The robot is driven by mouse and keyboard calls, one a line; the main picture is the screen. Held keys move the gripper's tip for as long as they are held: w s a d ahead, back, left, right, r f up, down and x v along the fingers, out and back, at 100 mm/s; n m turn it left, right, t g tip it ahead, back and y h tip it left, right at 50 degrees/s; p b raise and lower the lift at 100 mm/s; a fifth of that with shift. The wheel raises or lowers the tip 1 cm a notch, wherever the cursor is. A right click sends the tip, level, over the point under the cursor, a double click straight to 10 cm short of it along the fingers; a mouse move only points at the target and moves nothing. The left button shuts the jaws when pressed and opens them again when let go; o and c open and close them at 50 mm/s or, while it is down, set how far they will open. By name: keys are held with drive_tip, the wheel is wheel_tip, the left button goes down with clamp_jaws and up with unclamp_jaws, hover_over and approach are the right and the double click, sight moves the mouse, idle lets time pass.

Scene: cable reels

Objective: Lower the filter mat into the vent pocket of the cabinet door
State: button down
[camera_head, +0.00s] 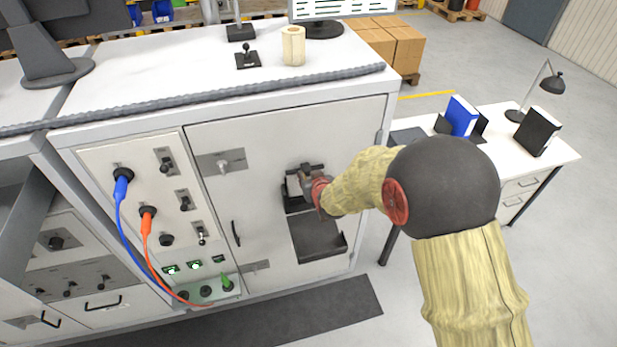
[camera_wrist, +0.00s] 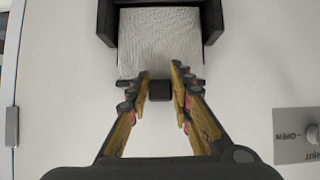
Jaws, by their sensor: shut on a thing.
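My gripper (camera_wrist: 160,80) is shut on the tab, one finger on each side. Below is the dark vent pocket (camera_head: 318,258), a recess with a raised lip.
A latch plate (camera_wrist: 300,135) marked OPEN is at the right in the wrist view. The door has a dark handle (camera_head: 236,233). Blue (camera_head: 121,188) and orange (camera_head: 147,222) cables hang on the panel at left. A desk (camera_head: 550,160) stands at right.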

drive_tip(key=shift+f+b, duration=1.75)
drive_tip(key=shift+f, duration=0.15)
drive_tip(key=c, duration=1.6)
unclamp_jaws()
drive_tip(key=shift+c, duration=0.2)
drive_tip(key=o, duration=0.4)
drive_tip(key=shift+o, duration=1.4)
drive_tip(key=p+v, duration=0.2)
drive_tip(key=v, duration=0.6)
